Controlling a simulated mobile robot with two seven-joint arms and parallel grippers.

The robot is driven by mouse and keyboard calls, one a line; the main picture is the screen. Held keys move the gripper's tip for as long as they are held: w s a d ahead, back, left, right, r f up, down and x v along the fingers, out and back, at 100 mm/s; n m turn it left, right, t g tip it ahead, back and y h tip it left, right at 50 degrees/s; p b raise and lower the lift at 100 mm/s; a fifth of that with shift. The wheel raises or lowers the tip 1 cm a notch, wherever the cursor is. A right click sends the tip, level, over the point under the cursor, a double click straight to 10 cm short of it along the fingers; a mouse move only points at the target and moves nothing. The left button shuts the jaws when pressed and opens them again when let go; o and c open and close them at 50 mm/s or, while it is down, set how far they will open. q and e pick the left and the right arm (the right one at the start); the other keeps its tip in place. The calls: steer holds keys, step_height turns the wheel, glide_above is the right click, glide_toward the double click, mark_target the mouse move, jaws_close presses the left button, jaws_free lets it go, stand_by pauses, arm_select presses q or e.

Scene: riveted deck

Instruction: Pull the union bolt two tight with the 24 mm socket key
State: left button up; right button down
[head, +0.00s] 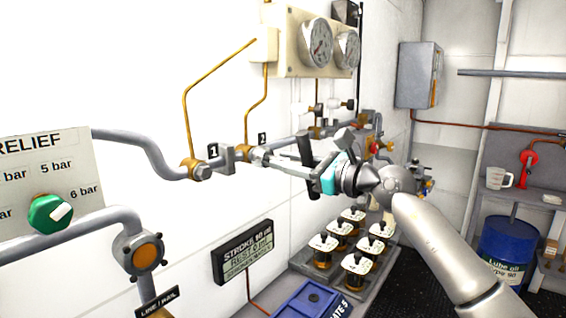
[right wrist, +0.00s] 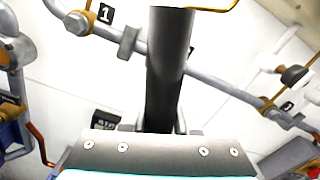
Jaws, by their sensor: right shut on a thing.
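My right gripper (head: 312,170) is shut on the socket key, whose dark handle (right wrist: 168,70) runs up between the fingers in the right wrist view. In the head view the key's bright shaft (head: 284,167) points left to the brass union (head: 243,152) by label 2 (head: 262,138). The socket end is at the bolt there and appears to cover it; the bolt head is hidden and I cannot tell how fully it is seated. Union bolt one (head: 203,174) sits bare to the left, and also shows in the right wrist view (right wrist: 77,22). My left gripper is out of view.
A grey pipe rail with clamps (head: 227,158) runs along the white wall. Brass tubes rise to a gauge panel (head: 297,45). Below are a display box (head: 243,252), several capped jars (head: 358,264) and a blue tray (head: 305,300). A blue drum (head: 508,248) stands at right.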

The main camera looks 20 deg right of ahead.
mark_target(314, 167)
steer(key=shift+b+v, duration=0.65)
steer(key=shift+v, duration=1.35)
